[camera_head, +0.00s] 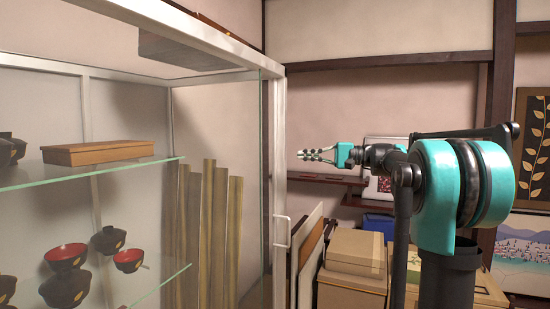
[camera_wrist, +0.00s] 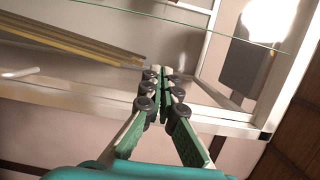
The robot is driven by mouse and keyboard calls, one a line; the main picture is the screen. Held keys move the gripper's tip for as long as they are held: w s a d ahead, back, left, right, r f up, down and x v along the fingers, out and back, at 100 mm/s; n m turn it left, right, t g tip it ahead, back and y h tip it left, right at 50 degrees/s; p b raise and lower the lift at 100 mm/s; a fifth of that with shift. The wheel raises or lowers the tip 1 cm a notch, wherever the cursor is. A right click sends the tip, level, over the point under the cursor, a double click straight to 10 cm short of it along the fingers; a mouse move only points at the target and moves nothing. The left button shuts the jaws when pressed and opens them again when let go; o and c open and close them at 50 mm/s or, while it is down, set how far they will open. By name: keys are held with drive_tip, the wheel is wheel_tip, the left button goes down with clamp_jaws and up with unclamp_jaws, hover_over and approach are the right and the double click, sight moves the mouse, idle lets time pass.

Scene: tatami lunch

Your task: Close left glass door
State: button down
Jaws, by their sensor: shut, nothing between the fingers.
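The glass cabinet (camera_head: 170,20) with a white frame fills the left of the head view. A white upright (camera_head: 278,150) stands at its right side, with a small white pull handle (camera_head: 283,232) low on it. Clear glass makes the door's outline hard to read, and I cannot tell how far it stands open. My gripper (camera_head: 318,155) is shut and empty, to the right of the upright in the picture, pointing left. In the wrist view my fingertips (camera_wrist: 163,72) are together in front of a white frame bar (camera_wrist: 215,122). A pale handle (camera_wrist: 20,72) shows at left.
Glass shelves (camera_head: 110,170) hold a wooden box (camera_head: 98,152) and several dark bowls (camera_head: 68,258). Tall tan poles (camera_head: 208,235) show through the glass. Cardboard boxes (camera_head: 352,262) and leaning boards (camera_head: 307,255) stand right of the cabinet. A wall shelf (camera_head: 318,180) is behind my gripper.

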drive_tip(key=s+a, duration=0.2)
drive_tip(key=a, duration=0.9)
drive_tip(key=shift+s+r, duration=0.2)
drive_tip(key=shift+s, duration=0.15)
drive_tip(key=shift+s+a, duration=0.1)
